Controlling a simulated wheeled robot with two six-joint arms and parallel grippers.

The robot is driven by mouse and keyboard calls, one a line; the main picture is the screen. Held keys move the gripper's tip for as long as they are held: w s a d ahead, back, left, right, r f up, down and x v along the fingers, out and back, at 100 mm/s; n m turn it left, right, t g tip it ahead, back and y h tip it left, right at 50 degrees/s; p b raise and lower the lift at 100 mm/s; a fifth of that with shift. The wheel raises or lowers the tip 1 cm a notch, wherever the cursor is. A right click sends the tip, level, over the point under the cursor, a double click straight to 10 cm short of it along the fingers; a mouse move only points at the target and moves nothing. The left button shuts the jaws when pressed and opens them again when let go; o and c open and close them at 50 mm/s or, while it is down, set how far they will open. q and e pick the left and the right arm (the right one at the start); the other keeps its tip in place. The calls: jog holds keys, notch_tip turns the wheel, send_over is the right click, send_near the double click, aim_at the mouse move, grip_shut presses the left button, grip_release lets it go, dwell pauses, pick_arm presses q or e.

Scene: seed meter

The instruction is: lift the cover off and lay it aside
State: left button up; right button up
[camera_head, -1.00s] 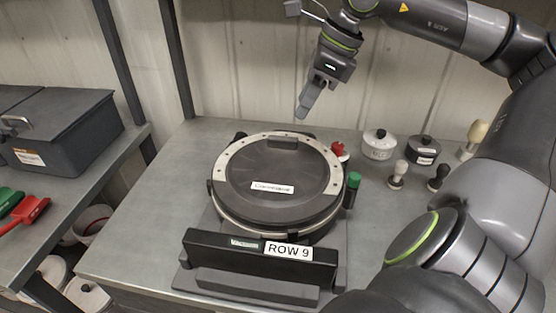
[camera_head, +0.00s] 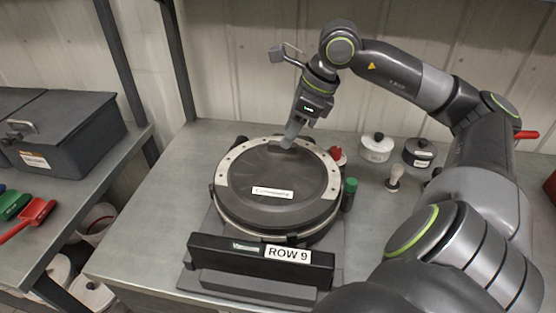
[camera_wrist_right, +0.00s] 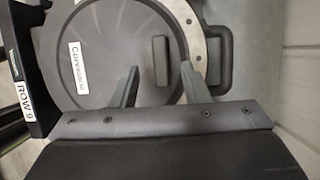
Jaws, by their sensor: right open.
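The cover (camera_head: 262,178) is a dark round lid with a white label, seated on the seed meter behind the black ROW 9 bar (camera_head: 225,247). A pale metal rim strip (camera_head: 222,172) runs around its far edge. My right gripper (camera_head: 288,143) is over the cover's far part, pointing down. In the right wrist view the cover (camera_wrist_right: 115,35) carries a raised bar-shaped handle (camera_wrist_right: 160,62). There the open fingers (camera_wrist_right: 158,82) stand on either side of this handle, with a gap to each side. My left gripper is not in view.
A green-capped knob (camera_head: 350,187) and a red knob (camera_head: 337,154) stand beside the meter. A white pot (camera_head: 377,149), a dark pot (camera_head: 419,153) and a pale-topped stamp (camera_head: 395,176) are at right. The table's left part (camera_head: 150,215) is clear.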

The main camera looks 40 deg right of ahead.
jog(key=shift+x, duration=1.5)
grip_shut()
